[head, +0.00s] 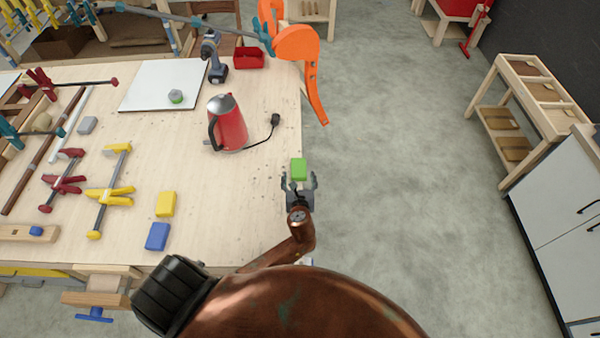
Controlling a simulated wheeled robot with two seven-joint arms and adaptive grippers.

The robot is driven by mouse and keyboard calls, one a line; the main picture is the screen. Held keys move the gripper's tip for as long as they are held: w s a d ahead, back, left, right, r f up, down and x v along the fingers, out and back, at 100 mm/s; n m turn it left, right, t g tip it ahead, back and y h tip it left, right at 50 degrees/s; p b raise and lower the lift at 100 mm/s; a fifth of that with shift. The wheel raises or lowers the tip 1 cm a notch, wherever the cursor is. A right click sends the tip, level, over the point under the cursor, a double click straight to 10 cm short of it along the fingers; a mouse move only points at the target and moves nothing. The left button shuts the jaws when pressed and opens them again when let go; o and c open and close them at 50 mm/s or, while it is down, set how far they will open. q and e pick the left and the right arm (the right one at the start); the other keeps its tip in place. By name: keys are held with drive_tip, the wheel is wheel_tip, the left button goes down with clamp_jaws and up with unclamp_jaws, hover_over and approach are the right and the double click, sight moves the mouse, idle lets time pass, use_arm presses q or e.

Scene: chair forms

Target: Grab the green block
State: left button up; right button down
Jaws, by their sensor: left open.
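The green block (299,168) lies near the right edge of the wooden workbench (255,215) in the head view. My left gripper (299,181) is just below the block in the picture, with its fingers spread apart. The block shows just beyond the fingertips, and I cannot tell whether they touch it. The left gripper holds nothing that I can see. My right gripper is not in view.
A red kettle (231,127) with a cord stands left of the block. A yellow block (165,204) and a blue block (157,236) lie further left, near clamps (110,192). An orange chair form (297,45) stands at the bench's far right corner. Open floor lies right.

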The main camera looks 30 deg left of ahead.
sight(299, 169)
use_arm(q)
drive_tip(key=shift+a+f, duration=0.1)
drive_tip(key=shift+f, duration=0.25)
drive_tip(key=shift+w+a+f, duration=0.1)
drive_tip(key=shift+w+a, duration=0.05)
drive_tip(key=shift+w, duration=0.15)
drive_tip(key=x, duration=0.6)
drive_tip(key=shift+w+f, duration=0.1)
drive_tip(key=shift+f, duration=0.05)
drive_tip(key=shift+w+a+f, duration=0.2)
drive_tip(key=shift+w, duration=0.1)
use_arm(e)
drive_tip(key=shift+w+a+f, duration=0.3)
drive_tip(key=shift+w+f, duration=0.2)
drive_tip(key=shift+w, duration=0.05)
use_arm(q)
drive_tip(key=c, duration=1.3)
drive_tip(key=shift+r, duration=0.1)
drive_tip(key=shift+c, duration=0.3)
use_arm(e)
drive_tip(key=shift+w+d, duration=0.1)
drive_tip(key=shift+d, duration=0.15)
